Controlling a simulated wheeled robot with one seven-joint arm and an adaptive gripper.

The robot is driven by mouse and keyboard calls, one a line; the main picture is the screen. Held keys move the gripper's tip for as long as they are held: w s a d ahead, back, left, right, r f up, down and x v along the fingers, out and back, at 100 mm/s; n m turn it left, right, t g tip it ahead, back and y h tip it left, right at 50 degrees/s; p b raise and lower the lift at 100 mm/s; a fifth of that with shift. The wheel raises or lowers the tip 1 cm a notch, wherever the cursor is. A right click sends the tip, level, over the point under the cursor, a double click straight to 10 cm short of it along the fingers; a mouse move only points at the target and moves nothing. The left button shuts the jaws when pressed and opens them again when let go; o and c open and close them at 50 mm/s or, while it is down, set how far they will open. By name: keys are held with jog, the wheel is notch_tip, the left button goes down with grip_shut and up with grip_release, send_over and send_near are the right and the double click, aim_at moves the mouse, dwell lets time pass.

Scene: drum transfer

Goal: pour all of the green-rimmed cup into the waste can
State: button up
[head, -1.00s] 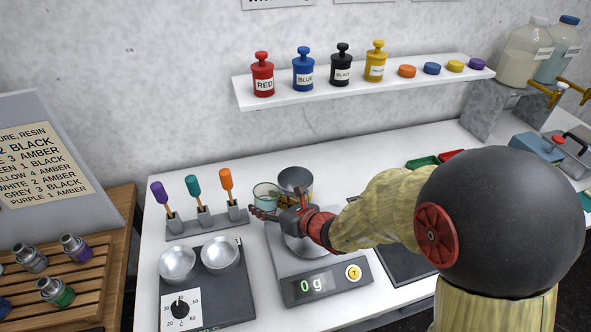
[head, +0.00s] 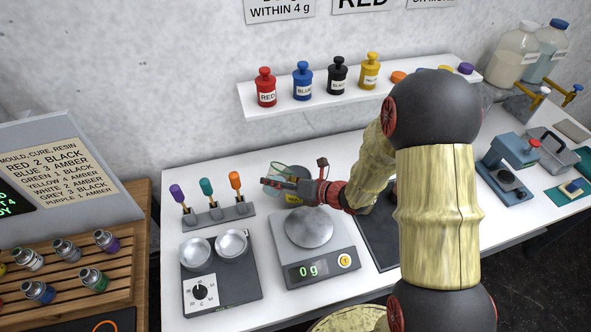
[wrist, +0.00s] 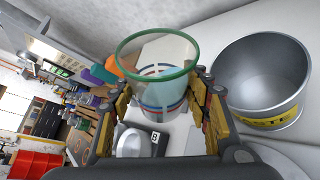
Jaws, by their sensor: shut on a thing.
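The green-rimmed cup (head: 278,170) is clear, and my gripper (head: 268,184) is shut around it. In the wrist view the cup (wrist: 158,75) sits between my two yellow-padded fingers, its green rim toward the top of the picture. Coloured bands show through its wall; I cannot tell how much is inside. The grey metal waste can (wrist: 262,85) stands just right of the cup in the wrist view, open-topped, with a yellow label. In the head view my gripper and the cup hide most of the can.
The scale (head: 318,262) reads 0 g, its round pan bare. A stand of coloured-handled tools (head: 213,213) is left of my gripper. A hotplate with two metal bowls (head: 222,283) is front left. A shelf of pigment bottles (head: 330,103) runs along the wall.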

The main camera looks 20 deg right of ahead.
jog(key=shift+f, duration=0.3)
jog(key=shift+d+f+m+y+p, duration=0.1)
jog(key=shift+m+y+p, duration=0.25)
jog(key=shift+m, duration=0.15)
jog(key=shift+f+m+g+y, duration=0.3)
jog(key=shift+m+y, duration=0.15)
jog(key=shift+m, duration=0.15)
dwell(0.5)
jog(key=shift+w+d+r+m+y+p, duration=0.1)
jog(key=shift+r+m+y+p, duration=0.6)
jog(key=shift+r+m+p, duration=0.4)
dwell(1.4)
jog(key=shift+w+d+f+m+y+p, duration=0.2)
jog(key=shift+w+d+f+m+p, duration=0.05)
jog(key=shift+d+m+p, duration=0.15)
jog(key=shift+w+d+f+m+y+p, duration=0.2)
jog(key=shift+w+d+m+p, duration=0.05)
jog(key=shift+d+m, duration=0.15)
dwell(0.5)
jog(key=shift+r+m+p, duration=0.2)
jog(key=shift+m+p, duration=0.1)
jog(key=shift+p, duration=0.25)
jog(key=shift+f, duration=0.1)
